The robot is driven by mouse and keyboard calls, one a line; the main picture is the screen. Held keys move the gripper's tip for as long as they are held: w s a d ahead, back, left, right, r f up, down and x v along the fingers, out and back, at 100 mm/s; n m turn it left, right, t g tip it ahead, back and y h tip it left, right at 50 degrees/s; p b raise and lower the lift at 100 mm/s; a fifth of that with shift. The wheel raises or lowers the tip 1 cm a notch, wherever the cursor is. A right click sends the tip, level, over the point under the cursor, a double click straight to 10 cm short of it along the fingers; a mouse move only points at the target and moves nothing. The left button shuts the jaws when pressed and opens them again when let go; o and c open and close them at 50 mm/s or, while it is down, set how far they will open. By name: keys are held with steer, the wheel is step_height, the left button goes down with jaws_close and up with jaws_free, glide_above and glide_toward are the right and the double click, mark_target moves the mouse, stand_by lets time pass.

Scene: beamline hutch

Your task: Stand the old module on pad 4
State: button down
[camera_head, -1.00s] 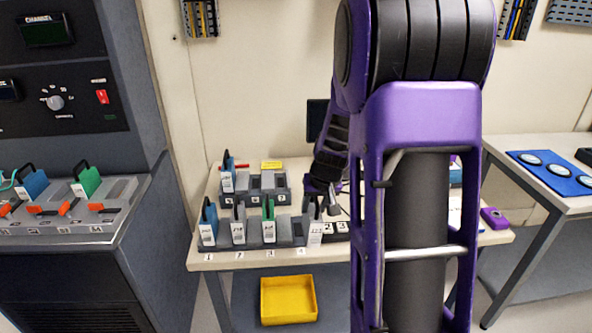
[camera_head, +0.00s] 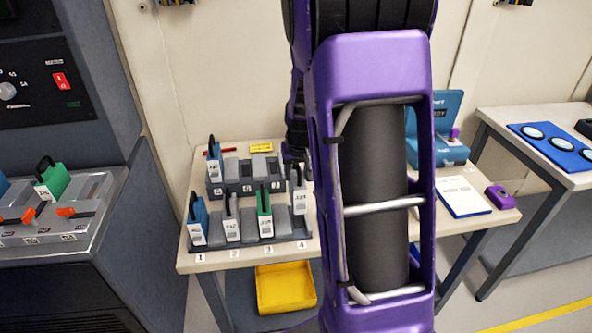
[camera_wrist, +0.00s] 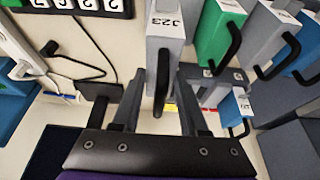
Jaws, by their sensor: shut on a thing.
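A light grey module (camera_head: 300,199) with a white label and a dark loop handle is at position 4 of the front rack (camera_head: 262,243), its base higher in the picture than its neighbours'. In the wrist view the module (camera_wrist: 166,25) has a label that seems to read J23. My gripper (camera_wrist: 160,105) is shut on its handle; in the head view my arm mostly hides the gripper. A dark strip with white number tiles (camera_wrist: 75,6) shows at the wrist view's top left, its numbers hard to read. I cannot tell which tile is pad 4.
Blue (camera_head: 197,222), grey (camera_head: 231,220) and green (camera_head: 264,213) modules stand left of the held one. A rear rack (camera_head: 232,190) holds another blue module (camera_head: 214,160). A teal case (camera_head: 438,130), a clipboard (camera_head: 462,196) and a yellow bin (camera_head: 285,290) are nearby.

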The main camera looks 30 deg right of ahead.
steer(key=shift+w+f+b, duration=0.1)
steer(key=shift+f+b, duration=1.9)
steer(key=shift+f, duration=1.05)
steer(key=shift+f+b, duration=0.5)
steer(key=shift+f, duration=0.05)
steer(key=shift+c, duration=1.8)
jaws_free()
steer(key=p+v, duration=0.3)
steer(key=v, duration=1.4)
steer(key=shift+s+r, duration=0.2)
